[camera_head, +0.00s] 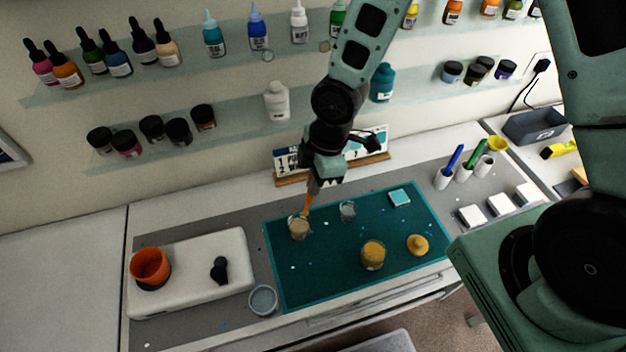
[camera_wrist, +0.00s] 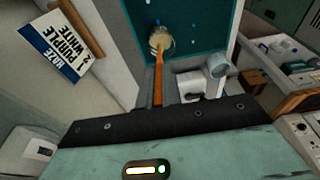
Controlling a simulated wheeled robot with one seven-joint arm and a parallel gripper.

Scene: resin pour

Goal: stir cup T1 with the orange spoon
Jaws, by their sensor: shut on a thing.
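My gripper (camera_head: 314,184) is shut on the orange spoon (camera_head: 309,203) and points down over the teal mat (camera_head: 320,273). The spoon's lower end reaches into a clear cup (camera_head: 298,229) with tan contents, at the mat's left back part. In the wrist view the orange spoon (camera_wrist: 158,78) runs from my gripper to the same cup (camera_wrist: 160,41). The spoon's tip is hard to make out inside the cup. I cannot read a label that marks this cup as T1.
Another clear cup (camera_head: 348,211) stands close by on the right. A jar with amber contents (camera_head: 373,256) and a yellow object (camera_head: 418,244) are on the mat's front right. A white slab (camera_head: 190,290) carries an orange cup (camera_head: 150,266). A sign stand (camera_head: 292,180) stands behind.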

